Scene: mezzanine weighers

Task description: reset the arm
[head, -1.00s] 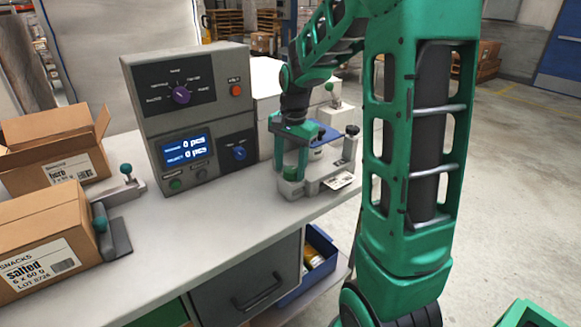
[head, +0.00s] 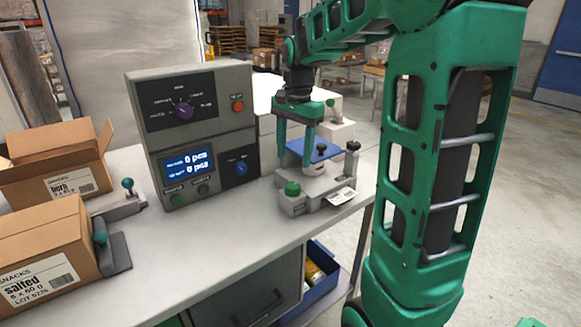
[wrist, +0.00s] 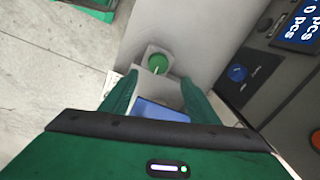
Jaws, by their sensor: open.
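My green arm rises at the right of the head view and bends over to the left. My gripper (head: 296,145) points down above the small weighing device (head: 305,205) on the bench. Its fingers are apart with nothing between them that I can make out. In the wrist view my gripper (wrist: 158,100) shows two green fingers spread apart. The device has a blue plate (head: 310,150), a green knob (head: 292,188) and a paper label (head: 341,196). The blue plate (wrist: 160,110) also shows between the fingers in the wrist view.
A grey control box (head: 200,130) with a lit display stands just left of my gripper. A blue bin (head: 318,275) is under the bench. Open floor (head: 530,180) lies to the right.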

